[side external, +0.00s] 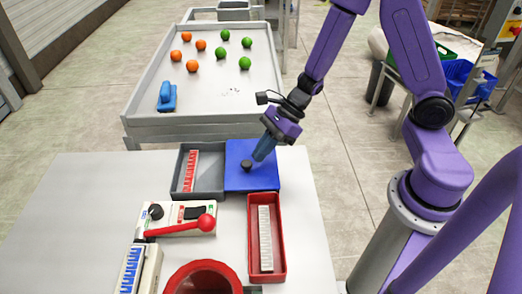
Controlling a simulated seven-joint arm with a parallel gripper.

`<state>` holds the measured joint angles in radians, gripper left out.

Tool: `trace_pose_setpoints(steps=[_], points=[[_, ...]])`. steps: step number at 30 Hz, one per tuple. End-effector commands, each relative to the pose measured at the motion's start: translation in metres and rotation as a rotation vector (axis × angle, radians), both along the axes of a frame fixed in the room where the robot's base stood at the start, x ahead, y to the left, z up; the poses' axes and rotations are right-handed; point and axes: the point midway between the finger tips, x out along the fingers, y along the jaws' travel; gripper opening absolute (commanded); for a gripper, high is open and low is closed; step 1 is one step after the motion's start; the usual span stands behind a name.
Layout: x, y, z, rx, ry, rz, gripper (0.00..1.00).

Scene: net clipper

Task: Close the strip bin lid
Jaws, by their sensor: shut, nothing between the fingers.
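The strip bin (178,181) is a grey open-topped box on the white table, with a red-and-white strip (191,170) inside. A flat blue lid (239,150) with a dark round knob (247,165) lies directly to the right of the bin's open part. The bin's interior is uncovered. I cannot tell whether the lid rests on part of the bin or beside it. My gripper (261,156) is shut and empty, pointing down-left over the lid. Its tips are just right of the knob; whether they touch it is too small to tell.
A red tray (281,240) with a pale strip stands in front of the lid. A clipper with a red-knobbed lever (180,230), a red round container (204,268) and a blue-and-white strip holder (132,270) stand front left. A tray table with balls (150,128) is behind.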

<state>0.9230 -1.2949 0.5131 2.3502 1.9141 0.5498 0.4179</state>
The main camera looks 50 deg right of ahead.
Motion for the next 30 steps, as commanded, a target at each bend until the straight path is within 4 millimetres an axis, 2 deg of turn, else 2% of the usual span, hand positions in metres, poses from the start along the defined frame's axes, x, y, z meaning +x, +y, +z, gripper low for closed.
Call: trace_pose_setpoints(steps=[16,30], points=[[0.007,0.009,-0.001,0.0,0.0,0.002,0.0],[0.068,0.072,-0.001,0.0,0.0,0.004,0.0]])
